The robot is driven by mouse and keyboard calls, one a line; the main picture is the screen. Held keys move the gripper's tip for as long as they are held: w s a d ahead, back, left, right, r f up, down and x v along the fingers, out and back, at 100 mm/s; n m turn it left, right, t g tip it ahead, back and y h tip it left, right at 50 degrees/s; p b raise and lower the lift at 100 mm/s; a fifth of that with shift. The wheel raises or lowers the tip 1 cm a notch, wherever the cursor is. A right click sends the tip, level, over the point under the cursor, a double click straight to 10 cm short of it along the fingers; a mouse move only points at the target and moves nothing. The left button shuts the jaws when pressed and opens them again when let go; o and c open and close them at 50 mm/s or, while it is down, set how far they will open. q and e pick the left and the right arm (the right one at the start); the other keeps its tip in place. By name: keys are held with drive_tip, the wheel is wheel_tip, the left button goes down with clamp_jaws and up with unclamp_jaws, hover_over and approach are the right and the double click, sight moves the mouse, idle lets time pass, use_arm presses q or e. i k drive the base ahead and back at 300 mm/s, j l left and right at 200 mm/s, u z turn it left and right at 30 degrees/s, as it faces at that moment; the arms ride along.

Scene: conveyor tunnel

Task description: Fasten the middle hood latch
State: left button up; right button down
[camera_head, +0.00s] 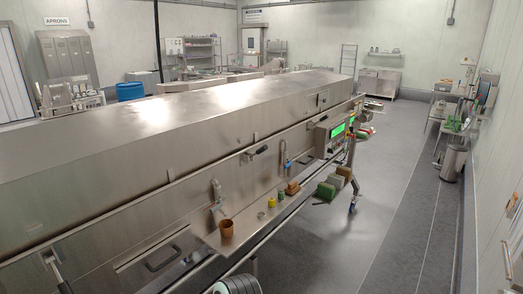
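The long steel hood (175,115) of the conveyor tunnel runs from the lower left toward the back right. A bright metal latch (216,194) hangs on its near side, between two others, and looks like the middle one. Another latch (284,157) with blue on it sits farther along to the right. I cannot tell whether any latch is hooked. Neither of my grippers is in view.
A narrow steel shelf (246,219) below the latches bears a brown cup (226,229), small yellow and green items and an orange-brown block (292,188). Green brushes (326,191) and a control box (328,136) jut out farther right.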

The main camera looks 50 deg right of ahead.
sight(265, 147)
drive_tip(key=i+l, duration=0.1)
drive_tip(key=l, duration=1.3)
drive_tip(key=i+l, duration=0.15)
drive_tip(key=l, duration=0.6)
drive_tip(key=i+l, duration=0.1)
drive_tip(key=l, duration=0.6)
drive_tip(key=i+l, duration=0.1)
drive_tip(key=l, duration=1.3)
drive_tip(key=i, duration=0.05)
